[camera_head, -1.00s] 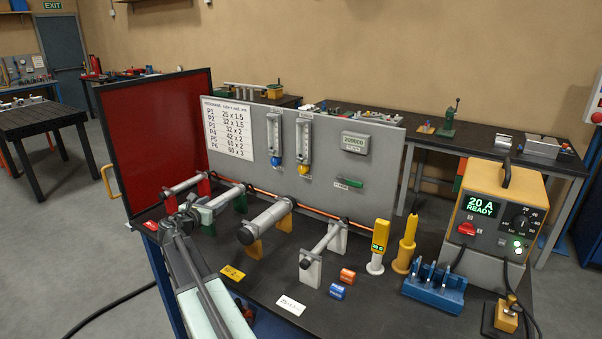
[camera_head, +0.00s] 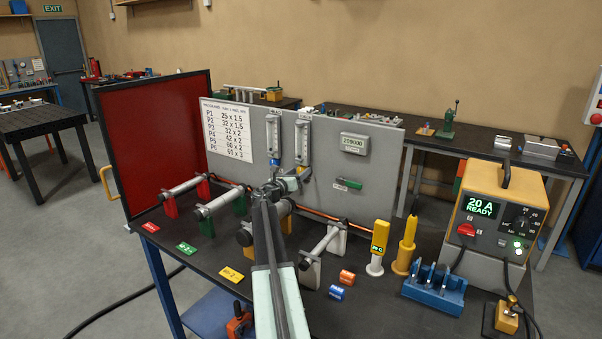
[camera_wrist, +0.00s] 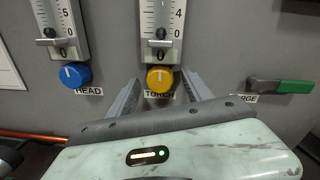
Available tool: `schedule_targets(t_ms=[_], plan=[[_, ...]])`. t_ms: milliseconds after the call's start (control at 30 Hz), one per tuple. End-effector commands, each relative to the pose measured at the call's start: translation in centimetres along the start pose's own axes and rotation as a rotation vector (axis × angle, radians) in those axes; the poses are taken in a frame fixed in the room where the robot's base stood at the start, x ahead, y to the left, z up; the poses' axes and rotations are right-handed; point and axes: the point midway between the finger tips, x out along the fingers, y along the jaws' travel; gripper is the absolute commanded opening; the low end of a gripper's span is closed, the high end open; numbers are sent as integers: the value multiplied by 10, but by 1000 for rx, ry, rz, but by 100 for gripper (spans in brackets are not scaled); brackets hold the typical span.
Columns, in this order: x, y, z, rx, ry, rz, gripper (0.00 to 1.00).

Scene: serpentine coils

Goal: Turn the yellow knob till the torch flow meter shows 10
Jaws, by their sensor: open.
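The yellow knob (camera_wrist: 160,79) sits below the torch flow meter (camera_wrist: 161,28) on the grey panel in the wrist view, above the TORCH label. Its white mark points about straight up. The meter's dark float is low in the tube, near the 0 at its foot. My gripper (camera_wrist: 160,88) is open, with one finger on each side of the knob's lower part; I cannot tell whether they touch it.
The blue knob (camera_wrist: 75,74) under the HEAD meter (camera_wrist: 61,25) is close to the left. A green-handled lever (camera_wrist: 282,86) is to the right. Pipes on stands (camera_head: 325,240), a blue holder (camera_head: 434,288) and a yellow power unit (camera_head: 500,215) occupy the bench.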

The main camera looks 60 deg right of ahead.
Motion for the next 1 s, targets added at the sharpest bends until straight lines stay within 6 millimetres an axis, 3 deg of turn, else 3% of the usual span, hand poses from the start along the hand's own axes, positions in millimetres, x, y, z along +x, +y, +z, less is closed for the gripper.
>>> schedule_targets(t_ms=[100,300,533,567,1000], plan=[[12,0,0,0,0,0,58],[12,0,0,0,0,0,58],[12,-1,0,1,0,0,0],[19,-2,-1,1,1,-3,0],[12,-1,-1,135,-4,-2,0]])
